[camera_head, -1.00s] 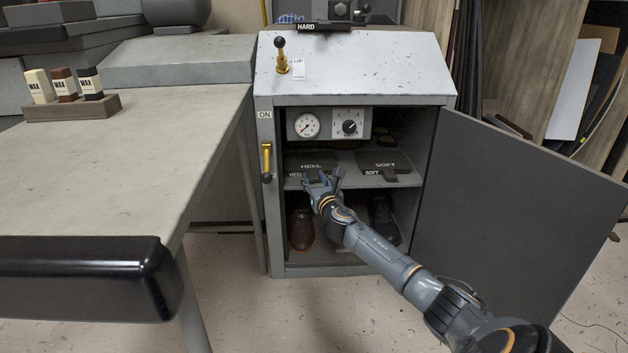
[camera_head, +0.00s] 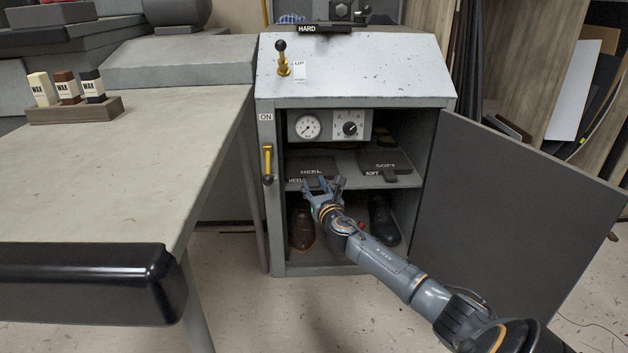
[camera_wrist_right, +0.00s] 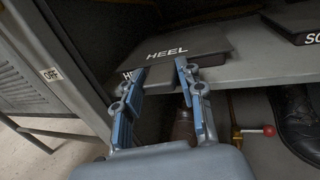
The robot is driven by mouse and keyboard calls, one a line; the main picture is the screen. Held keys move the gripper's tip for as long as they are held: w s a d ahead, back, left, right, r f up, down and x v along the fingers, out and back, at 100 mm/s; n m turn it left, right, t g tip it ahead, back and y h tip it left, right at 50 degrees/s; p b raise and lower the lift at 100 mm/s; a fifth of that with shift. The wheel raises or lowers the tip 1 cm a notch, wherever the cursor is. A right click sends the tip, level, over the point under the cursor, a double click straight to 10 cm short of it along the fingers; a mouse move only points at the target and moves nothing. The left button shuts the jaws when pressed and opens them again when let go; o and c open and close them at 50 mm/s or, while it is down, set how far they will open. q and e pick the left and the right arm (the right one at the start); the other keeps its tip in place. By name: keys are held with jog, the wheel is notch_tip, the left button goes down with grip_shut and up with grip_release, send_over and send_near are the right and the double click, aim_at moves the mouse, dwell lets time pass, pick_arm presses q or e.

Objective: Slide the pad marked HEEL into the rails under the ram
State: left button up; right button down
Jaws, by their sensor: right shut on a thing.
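The dark flat pad marked HEEL (camera_head: 312,163) lies on the middle shelf of the open cabinet; it also shows in the right wrist view (camera_wrist_right: 192,38). My right gripper (camera_head: 325,184) is at the front edge of that pad. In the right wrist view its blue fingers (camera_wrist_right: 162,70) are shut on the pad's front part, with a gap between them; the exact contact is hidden. A pad marked HARD (camera_head: 322,28) is on top of the cabinet, below dark machine parts (camera_head: 345,10) cut off by the picture's top; rails cannot be made out. My left gripper is out of view.
A pad marked SOFT (camera_head: 385,160) lies right of HEEL. Shoes (camera_head: 302,228) stand below the shelf. The cabinet door (camera_head: 520,200) is swung open to the right. A brass lever (camera_head: 282,60) stands by UP. A workbench (camera_head: 130,150) with wax blocks (camera_head: 68,88) is at left.

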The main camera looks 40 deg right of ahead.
jog(key=shift+a+p+v, duration=0.15)
jog(key=shift+p+v, duration=0.25)
jog(key=shift+v, duration=0.4)
jog(key=shift+a+p+v, duration=0.2)
jog(key=shift+p+v, duration=0.2)
jog(key=shift+v, duration=0.45)
jog(key=shift+w, duration=0.2)
jog(key=c, duration=0.7)
grip_release()
jog(key=shift+c, duration=0.2)
jog(key=shift+s+f, duration=0.2)
jog(key=v, duration=1.1)
jog(key=shift+s+a+r, duration=0.2)
jog(key=shift+s, duration=0.05)
